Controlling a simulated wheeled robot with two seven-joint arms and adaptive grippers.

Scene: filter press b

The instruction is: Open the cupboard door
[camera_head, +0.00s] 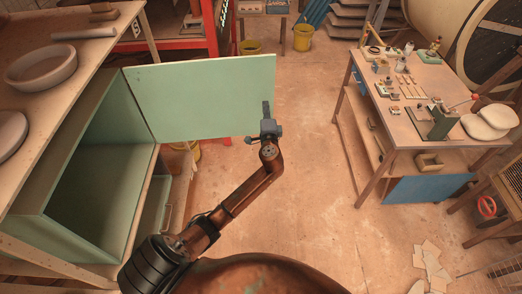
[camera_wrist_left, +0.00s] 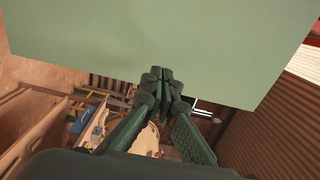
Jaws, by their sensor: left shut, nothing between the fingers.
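The pale green cupboard (camera_head: 88,205) stands at the left under a wooden bench top, its open front showing a bare inside. Its green door (camera_head: 195,100) is swung wide open, standing out from the cupboard's far side. My left gripper (camera_head: 266,107) is at the door's free right edge, with its fingers shut and nothing held. In the left wrist view the door (camera_wrist_left: 160,40) fills the top, and the shut fingertips (camera_wrist_left: 160,76) overlap its lower edge. I cannot tell if they touch it. My right gripper is not in view.
A round dish (camera_head: 42,66) lies on the bench top at the left. A workbench (camera_head: 425,85) with small tools stands at the right. Yellow buckets (camera_head: 303,37) stand at the back. The floor (camera_head: 310,150) between the door and the workbench is clear.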

